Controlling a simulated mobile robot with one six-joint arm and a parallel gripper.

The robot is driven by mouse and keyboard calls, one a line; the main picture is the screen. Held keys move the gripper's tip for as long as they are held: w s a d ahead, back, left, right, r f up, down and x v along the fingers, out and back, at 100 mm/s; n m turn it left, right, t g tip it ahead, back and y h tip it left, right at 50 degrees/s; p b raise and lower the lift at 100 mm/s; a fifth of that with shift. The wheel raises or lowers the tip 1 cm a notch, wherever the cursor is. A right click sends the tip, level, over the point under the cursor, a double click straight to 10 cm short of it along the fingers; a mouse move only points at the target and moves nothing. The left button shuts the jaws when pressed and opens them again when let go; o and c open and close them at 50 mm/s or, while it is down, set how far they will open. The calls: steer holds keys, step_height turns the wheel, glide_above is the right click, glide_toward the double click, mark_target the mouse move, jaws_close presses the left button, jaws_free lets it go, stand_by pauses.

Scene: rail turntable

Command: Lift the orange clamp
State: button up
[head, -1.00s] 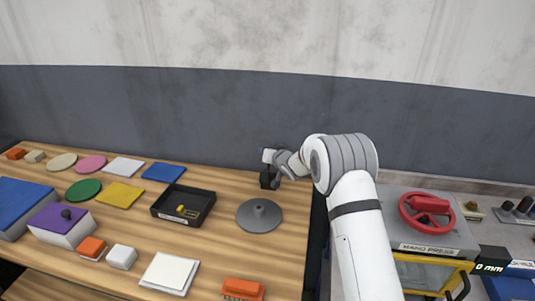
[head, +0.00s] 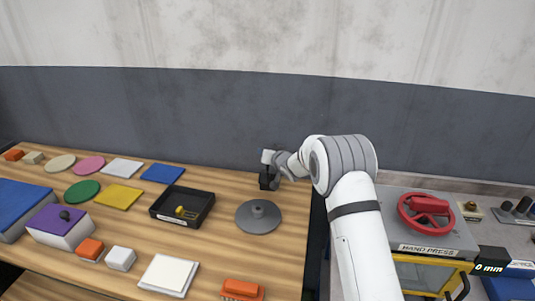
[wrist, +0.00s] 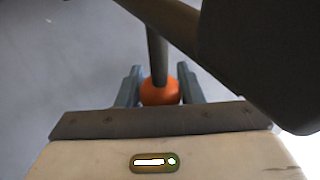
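In the wrist view a round orange part (wrist: 160,92), which looks like part of the clamp, lies between the two grey fingers of my gripper (wrist: 160,85). A dark rod (wrist: 156,50) runs up from it. The fingers flank the orange part closely on both sides; I cannot tell whether they press on it. In the head view my gripper (head: 269,180) is at the back right of the wooden bench, beyond the grey disc, and no orange shows there. Its fingertips are too small to make out.
The grey disc with a hub (head: 259,217) and a black tray (head: 204,207) stand on the bench (head: 222,255). An orange brush-like block (head: 242,289) lies at the front edge. Colored plates and blocks fill the left. A hand press with a red wheel (head: 425,211) stands at right.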

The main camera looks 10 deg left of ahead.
steer(key=o, duration=0.3)
steer(key=shift+w+d+f, duration=0.1)
steer(key=shift+d+f, duration=0.15)
steer(key=shift+f, duration=0.6)
steer(key=shift+o, duration=0.6)
steer(key=shift+r, duration=0.1)
steer(key=shift+a+r, duration=0.15)
steer(key=shift+r, duration=0.05)
steer(key=b+v, duration=0.1)
steer(key=v, duration=0.6)
steer(key=shift+s+d+b, duration=0.25)
steer(key=shift+s+b, duration=0.05)
steer(key=shift+r, duration=0.1)
